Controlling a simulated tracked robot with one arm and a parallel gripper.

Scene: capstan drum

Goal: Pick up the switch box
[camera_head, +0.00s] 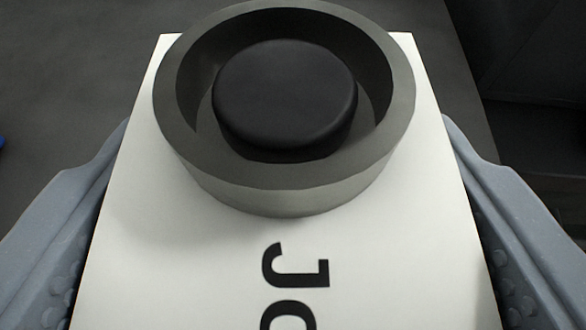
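The switch box (180,255) fills the middle of the view. It has a white top face with large black letters at the front, a J and part of another letter cut off by the lower edge. A grey ring collar (290,190) stands on its far part, around a round black button (287,92). My gripper (285,135) straddles the box, one grey-blue finger along its left side and one along its right. The fingers' inner pads show beside the box edges. The box hides the fingertips and any contact, so I cannot tell whether they press on it.
A dark grey surface (75,75) extends behind and to the left of the box. It ends at an edge on the right, with darker shapes (540,120) beyond. A small blue thing (2,141) just shows at the left border.

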